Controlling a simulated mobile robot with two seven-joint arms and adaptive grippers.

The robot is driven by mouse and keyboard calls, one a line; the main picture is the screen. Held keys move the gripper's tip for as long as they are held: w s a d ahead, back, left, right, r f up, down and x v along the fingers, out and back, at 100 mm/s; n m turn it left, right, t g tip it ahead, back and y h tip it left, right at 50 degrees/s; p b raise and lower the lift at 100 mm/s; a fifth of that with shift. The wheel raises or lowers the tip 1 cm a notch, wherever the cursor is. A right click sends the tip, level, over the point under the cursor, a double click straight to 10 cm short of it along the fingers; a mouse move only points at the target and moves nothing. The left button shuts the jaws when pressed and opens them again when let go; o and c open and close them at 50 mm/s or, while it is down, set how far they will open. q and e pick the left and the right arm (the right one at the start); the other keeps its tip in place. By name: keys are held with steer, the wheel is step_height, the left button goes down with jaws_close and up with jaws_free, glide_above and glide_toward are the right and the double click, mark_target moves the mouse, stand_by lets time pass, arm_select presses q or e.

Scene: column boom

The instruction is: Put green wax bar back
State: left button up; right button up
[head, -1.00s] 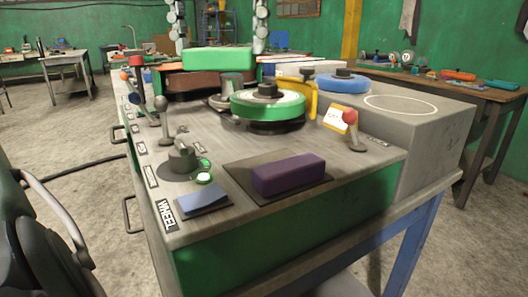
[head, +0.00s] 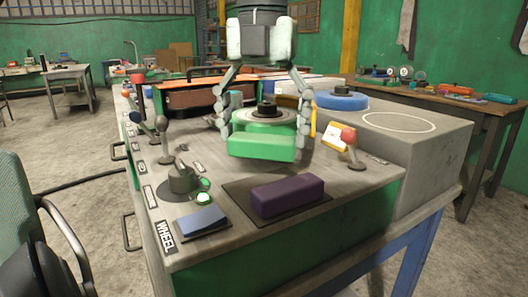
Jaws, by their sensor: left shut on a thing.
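My left gripper (head: 265,143) comes down from the top of the head view. Its two fingers are shut on the ends of the green wax bar (head: 261,147). The bar hangs level in front of the green wheel (head: 266,112) with its dark hub, hiding most of that wheel; I cannot tell its exact height above the bench top. A purple bar (head: 288,196) lies on a dark flat pad (head: 240,189) at the front of the bench, nearer than the green bar. My right gripper is not in view.
A red-tipped lever (head: 349,136) stands at right. A blue wheel (head: 341,100) and a white-ringed grey block (head: 400,121) are behind.

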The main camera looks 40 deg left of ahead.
mark_target(263, 155)
arm_select(q)
step_height(263, 155, down, 4)
steer(key=shift+r, duration=0.2)
steer(key=shift+w+f, duration=0.1)
steer(key=shift+f, duration=0.2)
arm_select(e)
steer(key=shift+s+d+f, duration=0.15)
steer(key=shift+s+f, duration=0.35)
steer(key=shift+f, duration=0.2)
arm_select(q)
steer(key=shift+f, duration=0.1)
steer(key=o, duration=1)
steer(key=shift+r, duration=0.2)
step_height(263, 155, up, 12)
steer(key=shift+f, duration=0.1)
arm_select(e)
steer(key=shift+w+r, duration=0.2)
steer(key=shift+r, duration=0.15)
